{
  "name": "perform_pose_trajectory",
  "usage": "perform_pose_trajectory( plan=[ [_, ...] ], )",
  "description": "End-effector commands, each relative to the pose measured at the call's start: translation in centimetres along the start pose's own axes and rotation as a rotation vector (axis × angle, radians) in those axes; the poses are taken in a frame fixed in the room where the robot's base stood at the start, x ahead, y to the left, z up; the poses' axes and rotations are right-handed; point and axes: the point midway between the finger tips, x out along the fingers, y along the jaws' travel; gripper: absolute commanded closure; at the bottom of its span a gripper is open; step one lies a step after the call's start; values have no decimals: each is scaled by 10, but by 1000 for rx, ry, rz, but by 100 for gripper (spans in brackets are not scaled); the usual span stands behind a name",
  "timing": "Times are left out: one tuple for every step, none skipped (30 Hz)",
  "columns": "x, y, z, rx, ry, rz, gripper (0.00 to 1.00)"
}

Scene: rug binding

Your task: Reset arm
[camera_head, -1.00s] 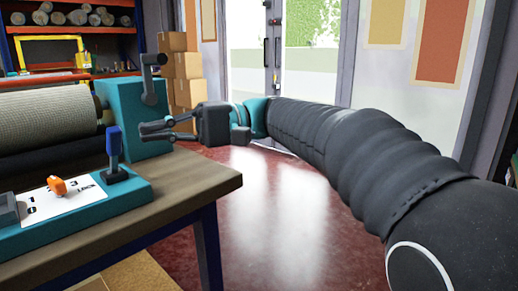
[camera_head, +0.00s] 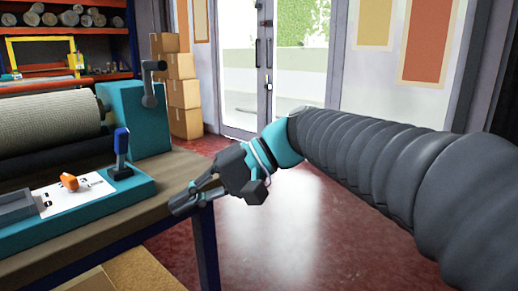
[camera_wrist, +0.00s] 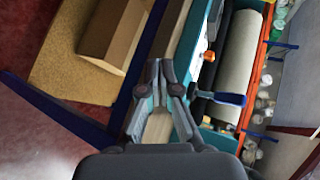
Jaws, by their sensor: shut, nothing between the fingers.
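My gripper (camera_head: 186,201) is shut and empty in the head view. It hangs over the right edge of the wooden workbench (camera_head: 150,207), pointing down and to the left. In the wrist view, the gripper's fingers (camera_wrist: 160,84) come together above the bench. My arm reaches in from the right side of the head view. A teal machine (camera_head: 122,118) with a grey roll (camera_head: 45,122) and a crank stands on the bench. A blue-handled lever (camera_head: 121,148) rises from its teal base, left of my gripper.
An orange piece (camera_head: 69,182) sits on a white labelled plate (camera_head: 85,197). Cardboard boxes (camera_head: 183,95) are stacked at the back, near a glass door (camera_head: 238,70). Shelves with rolls (camera_head: 70,18) stand at the back left. The red floor (camera_head: 285,225) right of the bench is open.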

Motion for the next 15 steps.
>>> perform_pose_trajectory(
  plan=[
    [-8, 15, 9, 9, 47, 69, 100],
    [-12, 27, 14, 14, 76, 116, 100],
    [-18, 45, 21, 21, 117, 184, 100],
    [-23, 59, 26, 26, 150, 236, 100],
    [-29, 73, 32, 29, 181, 289, 100],
    [-37, 92, 40, 32, 221, 359, 100],
    [-43, 106, 45, 32, 251, 411, 100],
    [-50, 119, 51, 30, 280, 464, 100],
    [-59, 137, 60, 28, 318, 533, 100],
    [-66, 150, 66, 24, 346, 586, 100],
    [-74, 162, 72, 19, 373, 637, 100],
    [-84, 178, 81, 10, 407, 705, 100],
    [-92, 190, 87, 3, 432, 753, 100],
    [-99, 200, 93, -7, 454, 801, 100],
    [-108, 213, 100, -19, 480, 860, 100]
  ],
)
